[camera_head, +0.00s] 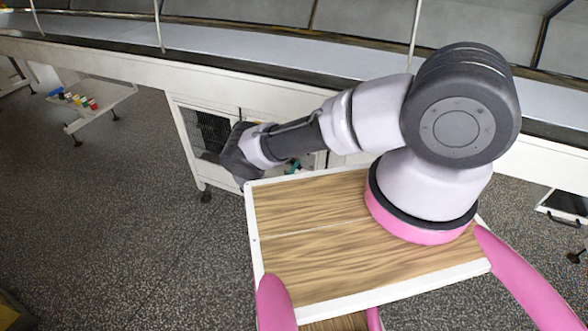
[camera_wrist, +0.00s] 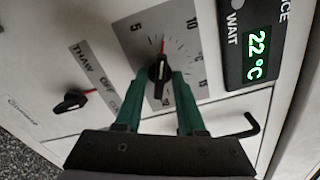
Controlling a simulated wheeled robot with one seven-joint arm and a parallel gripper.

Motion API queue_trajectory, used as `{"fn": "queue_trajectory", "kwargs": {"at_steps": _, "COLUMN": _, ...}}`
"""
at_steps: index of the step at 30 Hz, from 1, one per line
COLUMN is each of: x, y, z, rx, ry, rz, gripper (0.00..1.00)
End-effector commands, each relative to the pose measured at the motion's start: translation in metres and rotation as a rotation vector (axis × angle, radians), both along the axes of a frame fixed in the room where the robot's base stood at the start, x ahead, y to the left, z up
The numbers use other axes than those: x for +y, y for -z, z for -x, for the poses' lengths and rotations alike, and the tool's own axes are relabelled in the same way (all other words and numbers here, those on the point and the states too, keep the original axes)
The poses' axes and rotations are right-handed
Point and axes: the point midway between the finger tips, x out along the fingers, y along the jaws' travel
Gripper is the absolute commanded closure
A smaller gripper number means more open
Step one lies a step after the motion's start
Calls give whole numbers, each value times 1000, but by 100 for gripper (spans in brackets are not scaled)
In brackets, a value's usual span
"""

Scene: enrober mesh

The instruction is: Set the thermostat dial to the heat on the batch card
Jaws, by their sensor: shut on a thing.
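In the wrist view, the thermostat dial (camera_wrist: 160,68) is a black knob with a red pointer on a grey plate marked with ticks and numbers. The pointer is towards the top of the picture. My gripper (camera_wrist: 159,76) has its green fingers on both sides of the knob, shut on it. A green display (camera_wrist: 258,52) beside the dial reads 22 °C. In the head view, my gripper's hand (camera_head: 240,153) is at the front of the white cabinet (camera_head: 187,150); the dial is hidden there. I cannot make out a batch card in either view.
A second black knob (camera_wrist: 72,101) with THAW and OFF labels sits left of the dial. A black bent handle (camera_wrist: 246,126) is at the lower right. In the head view, a small white shelf (camera_head: 105,103) with several coloured items stands at the left.

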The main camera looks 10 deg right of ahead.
Motion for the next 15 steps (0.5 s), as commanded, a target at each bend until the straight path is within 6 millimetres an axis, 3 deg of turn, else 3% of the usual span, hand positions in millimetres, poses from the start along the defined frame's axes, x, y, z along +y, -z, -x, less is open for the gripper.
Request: {"fn": "queue_trajectory", "kwargs": {"at_steps": 15, "x": 1, "y": 2, "z": 2, "rx": 213, "ry": -2, "rz": 285, "gripper": 100}}
